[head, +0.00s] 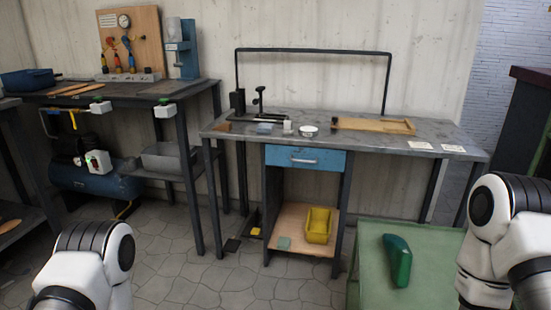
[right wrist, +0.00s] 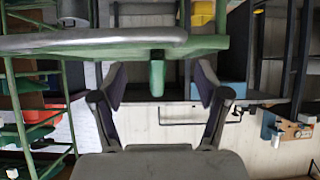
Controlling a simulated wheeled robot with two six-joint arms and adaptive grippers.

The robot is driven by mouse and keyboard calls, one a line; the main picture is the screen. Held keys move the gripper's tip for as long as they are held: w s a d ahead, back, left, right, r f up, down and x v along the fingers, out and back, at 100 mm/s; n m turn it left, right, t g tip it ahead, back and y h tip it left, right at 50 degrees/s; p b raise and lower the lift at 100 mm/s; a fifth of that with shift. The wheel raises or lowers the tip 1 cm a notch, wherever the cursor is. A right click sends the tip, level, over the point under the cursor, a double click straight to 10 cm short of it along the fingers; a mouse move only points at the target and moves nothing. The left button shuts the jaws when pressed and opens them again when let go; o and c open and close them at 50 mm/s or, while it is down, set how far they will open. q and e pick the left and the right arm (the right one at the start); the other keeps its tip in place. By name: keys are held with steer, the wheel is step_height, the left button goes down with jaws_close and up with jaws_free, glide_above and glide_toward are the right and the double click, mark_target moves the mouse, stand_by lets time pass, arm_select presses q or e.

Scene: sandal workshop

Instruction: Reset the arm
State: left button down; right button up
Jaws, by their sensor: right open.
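My right gripper (right wrist: 160,88) shows in the right wrist view, its two dark fingers spread wide with nothing held between them. That view looks upside down. A green object (right wrist: 157,75) appears in the gap between the fingers, against the green bench (right wrist: 110,42); how far off it is I cannot tell. In the head view a dark green rounded object (head: 397,260) lies on the green bench (head: 372,275) at lower right. Only white and black links of my two arms show at the lower left and lower right there; my left gripper is out of view.
A grey workbench (head: 395,131) with a blue drawer (head: 305,158) stands ahead, bearing a wooden tray (head: 375,125) and small items. A yellow bin (head: 318,225) sits on its lower shelf. A dark tool table (head: 130,95) stands left, a blue compressor tank (head: 95,182) beneath.

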steer(key=s+a+f+n+g+y, duration=0.1)
steer(key=s+a+f+g, duration=0.1)
steer(key=s+f+g, duration=0.45)
steer(key=s+a+f+g+y, duration=0.1)
steer(key=s+a+f, duration=0.15)
steer(key=s, duration=0.65)
steer(key=s+a+f+n+g, duration=0.1)
steer(key=s+a+f+g, duration=0.1)
steer(key=s+f+g, duration=0.35)
step_height(320, 180, up, 26)
steer(key=s+t+p, duration=0.1)
steer(key=p, duration=2.5)
steer(key=shift+s+t, duration=0.3)
steer(key=shift+t, duration=0.1)
steer(key=shift+r, duration=0.15)
steer(key=shift+c, duration=0.4)
